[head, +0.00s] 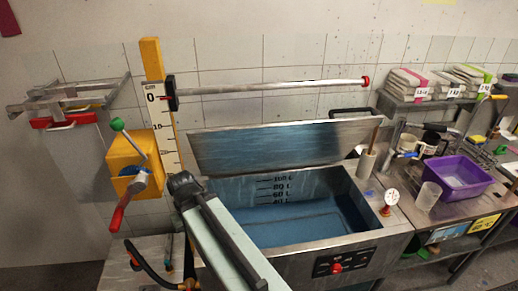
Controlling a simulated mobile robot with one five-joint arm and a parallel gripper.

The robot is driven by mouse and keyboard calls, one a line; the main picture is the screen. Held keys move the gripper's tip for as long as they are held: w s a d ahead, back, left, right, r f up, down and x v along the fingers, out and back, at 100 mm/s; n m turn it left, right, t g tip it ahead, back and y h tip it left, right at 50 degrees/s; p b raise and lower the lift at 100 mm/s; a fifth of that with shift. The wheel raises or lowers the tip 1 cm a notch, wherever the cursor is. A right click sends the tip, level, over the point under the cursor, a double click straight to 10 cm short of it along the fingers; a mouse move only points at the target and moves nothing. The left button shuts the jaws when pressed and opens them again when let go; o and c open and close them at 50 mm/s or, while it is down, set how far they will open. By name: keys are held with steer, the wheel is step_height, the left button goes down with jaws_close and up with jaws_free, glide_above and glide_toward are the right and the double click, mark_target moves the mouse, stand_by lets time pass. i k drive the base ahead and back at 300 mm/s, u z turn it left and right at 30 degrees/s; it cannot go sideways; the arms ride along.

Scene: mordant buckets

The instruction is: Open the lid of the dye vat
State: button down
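The dye vat (366,212) is a steel tank in the middle, with blue inside and litre marks on its inner back wall. Its steel lid (270,148) stands raised and tilted along the back of the vat, so the inside shows. A control panel with a red knob (336,268) is on the vat's front. My arm reaches from the bottom middle up across the vat's left front corner. Its dark end (184,187) is left of the lid, apart from it in the picture. I cannot make out separate fingers or anything held there.
A yellow post with a scale (159,100) and a long horizontal rod (270,88) stand at the left and back. A yellow crank box (131,163) is left of my arm. A purple basin (461,176) and a clear beaker (428,196) are on the right counter.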

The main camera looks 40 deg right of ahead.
mark_target(247, 149)
steer(key=u, duration=0.35)
steer(key=k, duration=1.1)
steer(key=u, duration=0.95)
steer(key=i, duration=1)
steer(key=u, duration=0.85)
